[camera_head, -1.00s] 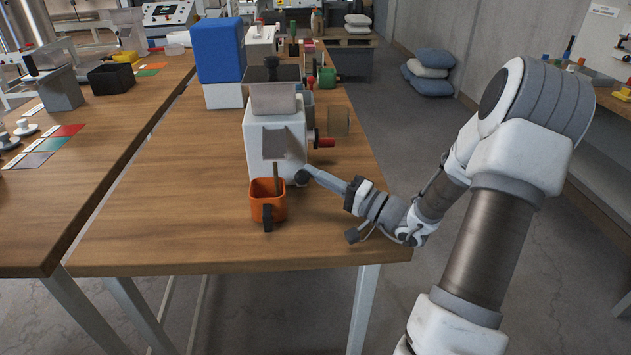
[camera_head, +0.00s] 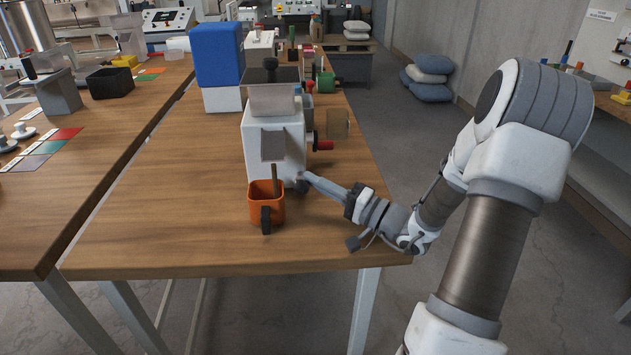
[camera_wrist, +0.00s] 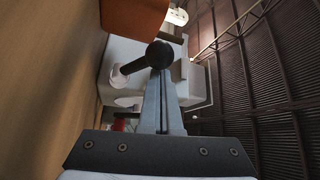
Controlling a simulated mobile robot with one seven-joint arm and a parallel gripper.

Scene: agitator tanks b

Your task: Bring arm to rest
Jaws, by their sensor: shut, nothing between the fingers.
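My gripper (camera_head: 308,178) is at the right front of a white machine (camera_head: 265,150), low over the wooden table. Its fingers are shut together, with nothing held; they also show in the wrist view (camera_wrist: 160,105). A black ball knob (camera_head: 302,187) on the machine's lever is right at the fingertips. In the wrist view the knob (camera_wrist: 160,54) is just beyond the tips; I cannot tell whether they touch. A brown strip reaches down into the cup.
The wooden table (camera_head: 170,225) is clear left of and before the cup. A blue block (camera_head: 218,52) stands behind, left of the machine. A red-knobbed crank (camera_head: 323,145) sticks out right of the machine. Open floor (camera_head: 425,140) lies right of the table.

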